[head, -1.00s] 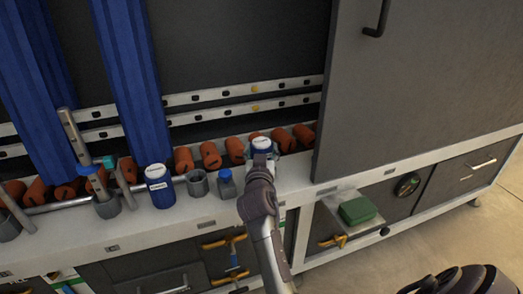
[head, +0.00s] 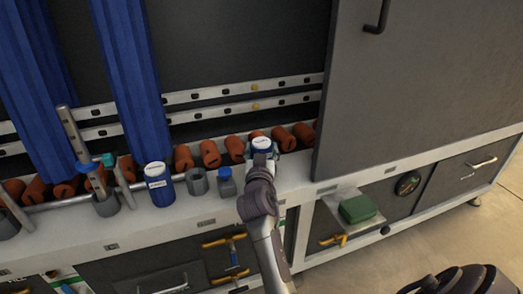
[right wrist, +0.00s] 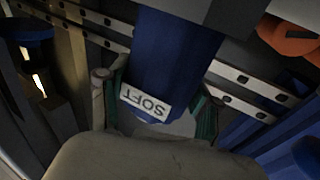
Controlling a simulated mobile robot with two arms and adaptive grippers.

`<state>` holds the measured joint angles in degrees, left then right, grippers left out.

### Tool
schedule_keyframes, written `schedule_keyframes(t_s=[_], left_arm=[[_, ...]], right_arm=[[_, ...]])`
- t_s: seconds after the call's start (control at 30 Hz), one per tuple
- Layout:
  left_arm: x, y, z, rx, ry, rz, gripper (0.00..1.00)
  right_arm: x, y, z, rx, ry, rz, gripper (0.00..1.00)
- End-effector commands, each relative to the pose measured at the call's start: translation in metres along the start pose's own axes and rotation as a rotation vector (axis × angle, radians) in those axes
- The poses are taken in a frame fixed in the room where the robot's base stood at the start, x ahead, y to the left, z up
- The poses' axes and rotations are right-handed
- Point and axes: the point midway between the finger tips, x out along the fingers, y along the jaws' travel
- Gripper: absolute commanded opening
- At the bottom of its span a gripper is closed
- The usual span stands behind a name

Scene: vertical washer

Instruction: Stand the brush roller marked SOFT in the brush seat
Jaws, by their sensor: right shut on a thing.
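My right gripper (head: 262,152) is shut on a blue roller with a white top (head: 262,143), above the white ledge near its right part. In the right wrist view this roller (right wrist: 165,65) is between the green-edged fingers, and its white label reads SOFT, upside down in the picture. A second blue roller (head: 159,190) with a white label stands upright on the ledge to the left; its label is too small to read. An open grey cup (head: 197,182), perhaps the brush seat, stands right of it and looks empty. My left gripper is not in view.
A small blue-grey bottle (head: 227,184) stands between the cup and my right arm. Another grey cup (head: 107,206) at the left holds a tall tool. Orange rollers (head: 210,153) line the back of the ledge. A grey panel (head: 420,90) closes off the right.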

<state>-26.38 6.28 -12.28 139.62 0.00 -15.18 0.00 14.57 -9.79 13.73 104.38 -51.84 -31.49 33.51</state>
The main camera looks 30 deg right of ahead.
Motion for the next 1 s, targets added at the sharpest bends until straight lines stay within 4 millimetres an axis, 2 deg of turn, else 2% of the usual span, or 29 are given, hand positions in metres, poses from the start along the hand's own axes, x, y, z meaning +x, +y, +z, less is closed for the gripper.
schedule_keyframes(t_s=[0.23,0.27,0.4,0.43,0.77,0.87,1.0], left_arm=[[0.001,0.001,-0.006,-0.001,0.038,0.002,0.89],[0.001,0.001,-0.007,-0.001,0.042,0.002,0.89],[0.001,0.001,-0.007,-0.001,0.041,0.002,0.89],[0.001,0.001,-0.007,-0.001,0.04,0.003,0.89],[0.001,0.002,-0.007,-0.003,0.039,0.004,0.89],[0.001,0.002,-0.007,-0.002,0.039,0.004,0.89],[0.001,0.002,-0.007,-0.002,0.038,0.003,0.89]], right_arm=[[0.0,0.0,0.002,0.001,-0.001,0.0,0.21],[0.0,0.0,0.002,0.001,-0.001,0.0,0.67],[0.0,0.0,0.002,0.0,-0.001,0.0,0.9],[0.0,0.0,0.002,0.0,-0.001,0.0,0.93],[0.0,0.0,0.001,0.0,-0.002,0.0,0.93],[0.0,0.0,-0.007,0.002,0.001,0.001,0.93],[0.0,0.0,-0.032,0.004,0.005,0.0,0.93]])
